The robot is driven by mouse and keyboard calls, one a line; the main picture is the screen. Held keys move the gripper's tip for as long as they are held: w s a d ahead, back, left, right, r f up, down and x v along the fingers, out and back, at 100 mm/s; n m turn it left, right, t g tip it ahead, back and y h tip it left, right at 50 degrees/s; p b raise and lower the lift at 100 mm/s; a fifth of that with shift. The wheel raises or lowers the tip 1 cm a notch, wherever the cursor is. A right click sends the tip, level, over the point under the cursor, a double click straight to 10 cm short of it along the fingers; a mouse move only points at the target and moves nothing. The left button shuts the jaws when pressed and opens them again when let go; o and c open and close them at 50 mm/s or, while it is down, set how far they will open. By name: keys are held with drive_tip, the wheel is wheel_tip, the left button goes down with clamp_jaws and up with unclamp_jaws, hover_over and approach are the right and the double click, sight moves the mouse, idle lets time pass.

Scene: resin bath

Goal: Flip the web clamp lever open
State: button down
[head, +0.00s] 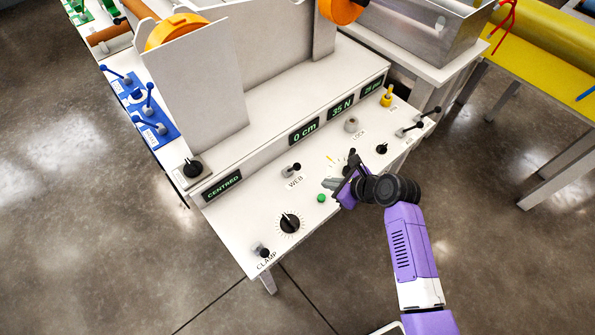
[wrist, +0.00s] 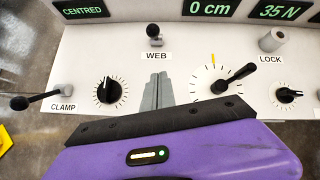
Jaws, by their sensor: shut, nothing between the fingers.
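The lever labelled CLAMP (head: 261,251) is at the front left corner of the white control panel. In the wrist view the CLAMP lever (wrist: 36,102) points left, with its black knob outermost. A second lever, labelled WEB (head: 291,169), is near the panel's middle; in the wrist view the WEB lever (wrist: 154,36) has its black knob raised. My gripper (head: 328,184) is over the panel, to the right of both levers in the head view, touching neither. In the wrist view my gripper (wrist: 157,88) is shut and empty, its grey fingertips just below the WEB label.
A black dial (head: 290,222) lies between the CLAMP lever and my gripper, and a green button (head: 320,198) is beside the gripper. A pointer dial (wrist: 230,80) is right of the fingertips. A raised ledge with displays (head: 305,132) runs behind.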

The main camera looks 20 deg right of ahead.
drive_tip(key=shift+a, duration=0.1)
drive_tip(key=shift+w+f, duration=0.1)
idle(0.3)
drive_tip(key=b+x, duration=0.1)
drive_tip(key=x, duration=0.9)
drive_tip(key=shift+w+a+r+p, duration=0.45)
drive_tip(key=shift+w+a+r, duration=0.1)
drive_tip(key=shift+w+r, duration=0.25)
drive_tip(key=shift+w+a+r, duration=0.3)
drive_tip(key=shift+w, duration=0.25)
drive_tip(key=shift+w, duration=0.15)
